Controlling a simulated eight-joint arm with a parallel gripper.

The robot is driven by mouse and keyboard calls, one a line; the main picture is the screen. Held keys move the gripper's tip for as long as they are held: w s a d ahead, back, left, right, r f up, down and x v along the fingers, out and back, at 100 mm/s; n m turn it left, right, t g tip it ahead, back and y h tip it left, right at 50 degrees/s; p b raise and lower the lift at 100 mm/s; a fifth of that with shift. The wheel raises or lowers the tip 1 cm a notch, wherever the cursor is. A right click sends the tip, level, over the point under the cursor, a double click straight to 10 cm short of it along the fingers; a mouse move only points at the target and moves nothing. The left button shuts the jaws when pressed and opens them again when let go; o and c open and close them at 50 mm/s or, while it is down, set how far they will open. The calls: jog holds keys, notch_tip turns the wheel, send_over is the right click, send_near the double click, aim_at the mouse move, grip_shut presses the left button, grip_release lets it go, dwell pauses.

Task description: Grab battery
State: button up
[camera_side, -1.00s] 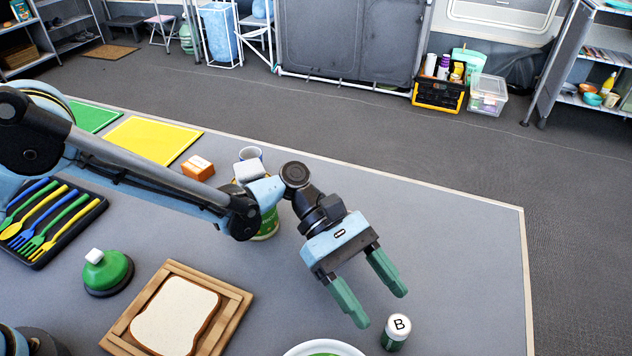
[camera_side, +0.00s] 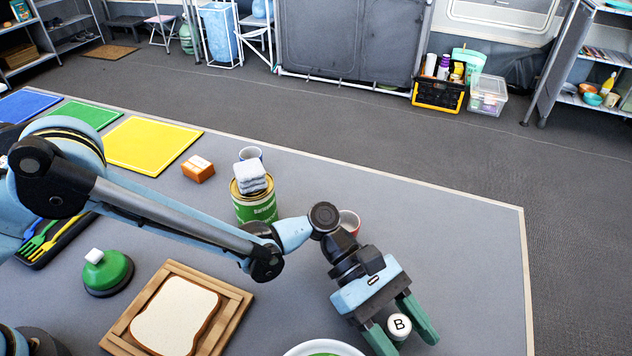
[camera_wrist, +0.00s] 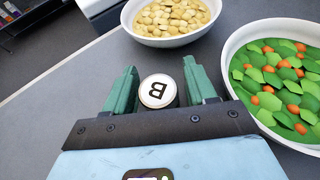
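The battery (camera_side: 399,326) is a small upright cylinder with a white top marked "B", standing on the grey table near the front right. My gripper (camera_side: 407,346) is low over the table with its two green fingers on either side of the battery. In the wrist view the battery (camera_wrist: 158,91) sits between the fingertips of my gripper (camera_wrist: 160,84). A small gap shows between the battery and each finger, so the gripper looks open around it. The battery's lower part is mostly hidden.
A white bowl of green and orange pieces (camera_wrist: 236,88) is right of the gripper in the wrist view. A bowl of yellowish pieces (camera_wrist: 172,42) lies beyond. A sliced bread piece (camera_side: 174,318) on a wooden board (camera_side: 236,312) and a green can (camera_side: 256,209) stand left.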

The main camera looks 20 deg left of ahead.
jog(key=c, duration=0.9)
jog(key=shift+r, duration=0.1)
